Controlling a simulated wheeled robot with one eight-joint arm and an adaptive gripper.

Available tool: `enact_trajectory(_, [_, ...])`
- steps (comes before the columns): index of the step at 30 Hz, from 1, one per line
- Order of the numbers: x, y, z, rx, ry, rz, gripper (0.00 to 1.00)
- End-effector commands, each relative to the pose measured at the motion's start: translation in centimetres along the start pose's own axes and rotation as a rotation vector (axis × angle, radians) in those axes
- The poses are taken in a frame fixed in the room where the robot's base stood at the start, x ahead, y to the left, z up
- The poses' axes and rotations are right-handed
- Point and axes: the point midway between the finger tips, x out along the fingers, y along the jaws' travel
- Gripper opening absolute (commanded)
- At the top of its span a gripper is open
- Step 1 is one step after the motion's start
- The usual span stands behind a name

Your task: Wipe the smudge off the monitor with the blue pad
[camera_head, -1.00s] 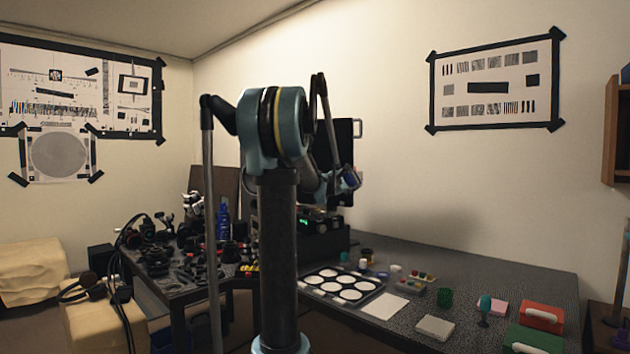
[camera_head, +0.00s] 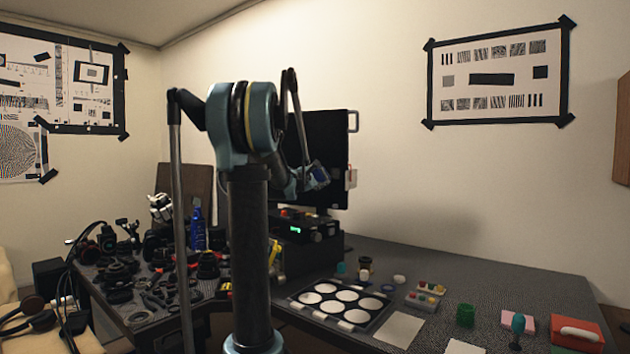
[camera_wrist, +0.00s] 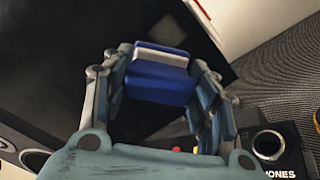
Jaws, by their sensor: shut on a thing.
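My gripper (camera_wrist: 160,85) is shut on the blue pad (camera_wrist: 158,92), which has a pale white-grey layer along its far edge. In the head view my gripper (camera_head: 314,178) is in front of the right part of the monitor (camera_head: 328,135), a black upright screen behind my arm. In the wrist view the dark screen (camera_wrist: 55,60) fills the left and upper part, beyond the pad. I cannot tell whether the pad touches the screen.
A black box with a green display (camera_head: 295,230) stands below the monitor. The desk holds a tray of white discs (camera_head: 330,290), small jars, a green cup (camera_head: 465,316) and a red case (camera_head: 575,332). Camera parts and a blue bottle (camera_head: 198,230) crowd the left side.

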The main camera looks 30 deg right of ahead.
Motion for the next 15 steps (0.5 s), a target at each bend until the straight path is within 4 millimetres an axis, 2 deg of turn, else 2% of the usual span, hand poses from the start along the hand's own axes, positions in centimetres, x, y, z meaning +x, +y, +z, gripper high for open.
enact_trajectory(15, [4.8, -0.4, 0.8, 0.000, -0.009, -0.006, 0.34])
